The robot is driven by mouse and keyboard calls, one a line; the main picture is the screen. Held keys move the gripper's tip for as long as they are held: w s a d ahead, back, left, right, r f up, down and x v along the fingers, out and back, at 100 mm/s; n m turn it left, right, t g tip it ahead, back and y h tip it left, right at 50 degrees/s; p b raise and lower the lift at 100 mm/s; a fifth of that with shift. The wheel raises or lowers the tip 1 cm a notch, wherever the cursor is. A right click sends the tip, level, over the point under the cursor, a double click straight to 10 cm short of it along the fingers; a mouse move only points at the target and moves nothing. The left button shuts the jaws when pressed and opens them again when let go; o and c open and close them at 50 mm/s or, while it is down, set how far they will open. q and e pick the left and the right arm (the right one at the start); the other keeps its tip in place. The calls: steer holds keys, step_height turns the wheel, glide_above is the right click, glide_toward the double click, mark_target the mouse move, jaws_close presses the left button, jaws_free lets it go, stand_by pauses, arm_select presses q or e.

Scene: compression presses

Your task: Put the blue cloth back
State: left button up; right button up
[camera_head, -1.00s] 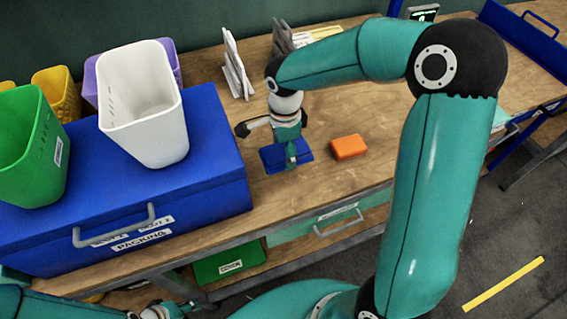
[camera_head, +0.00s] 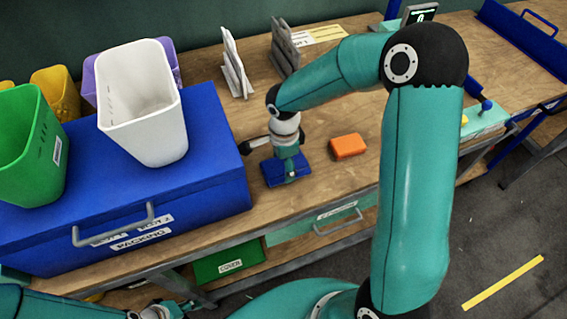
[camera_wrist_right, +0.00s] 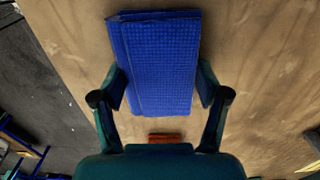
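My right gripper (camera_head: 290,174) is low over the cloth. In the right wrist view its fingers (camera_wrist_right: 161,78) are spread wide, one at each side of the cloth, so it looks open. Whether the fingertips touch the cloth's edges I cannot tell. My left gripper (camera_head: 168,310) is at the bottom edge of the head view, partly cut off, its fingers unclear.
An orange block (camera_head: 348,146) lies right of the cloth. A blue packing box (camera_head: 215,170) stands to the left, with a white bin (camera_head: 145,105) on it and a green bin (camera_head: 30,150) at its left. White and grey racks (camera_head: 234,65) stand behind. Bench to the right is mostly clear.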

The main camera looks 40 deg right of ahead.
steer(key=o, duration=0.3)
steer(key=shift+r, duration=0.1)
step_height(320, 180, up, 12)
steer(key=shift+r, duration=0.1)
stand_by(0.5)
stand_by(0.4)
